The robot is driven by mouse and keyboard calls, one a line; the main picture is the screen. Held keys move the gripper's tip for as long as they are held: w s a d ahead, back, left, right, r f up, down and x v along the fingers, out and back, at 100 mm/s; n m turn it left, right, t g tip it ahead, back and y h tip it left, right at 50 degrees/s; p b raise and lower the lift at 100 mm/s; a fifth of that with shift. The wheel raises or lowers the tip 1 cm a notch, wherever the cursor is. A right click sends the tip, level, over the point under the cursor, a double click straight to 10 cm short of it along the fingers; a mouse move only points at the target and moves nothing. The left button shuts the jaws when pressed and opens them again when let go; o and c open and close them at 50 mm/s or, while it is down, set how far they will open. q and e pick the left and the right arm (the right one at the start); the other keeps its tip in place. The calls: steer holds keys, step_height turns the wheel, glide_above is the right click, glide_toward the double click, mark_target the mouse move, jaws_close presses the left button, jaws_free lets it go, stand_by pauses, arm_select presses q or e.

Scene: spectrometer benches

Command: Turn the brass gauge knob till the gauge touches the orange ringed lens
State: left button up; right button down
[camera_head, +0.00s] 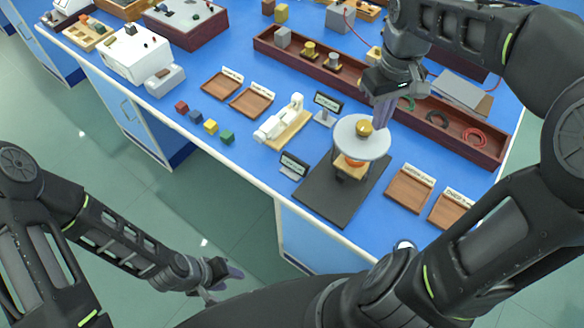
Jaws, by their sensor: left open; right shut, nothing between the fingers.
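The brass gauge knob (365,127) sits on top of a round pale grey disc (352,143). Below the disc, an orange ringed part (353,161), likely the lens, shows on a wooden block (346,174) that stands on a dark base plate (328,196). The disc hides most of the ring, so I cannot tell whether the gauge touches it. My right gripper (381,117) points down with shut, empty fingers beside the knob, just right of it. Whether it touches the knob is unclear. My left gripper (228,279) is open and empty, low in front of the bench.
Small displays (293,164) and (328,102) stand left of the gauge. A white instrument on wood (280,122) is further left. Brown trays (409,190) lie right. A long wooden trough (497,158) with weights and coiled cables runs behind. Coloured cubes (211,127) sit near the front edge.

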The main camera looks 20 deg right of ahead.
step_height(320, 180, down, 4)
steer(key=shift+f+b, duration=0.1)
steer(key=shift+b, duration=1.05)
steer(key=shift+w+a, duration=0.1)
steer(key=shift+w, duration=0.05)
steer(key=shift+a, duration=0.5)
stand_by(0.5)
steer(key=shift+s, duration=0.35)
steer(key=shift+r+p, duration=0.2)
steer(key=shift+p, duration=0.1)
step_height(320, 180, up, 6)
steer(key=p, duration=0.4)
steer(key=shift+f+p, duration=0.1)
steer(key=shift+p, duration=0.2)
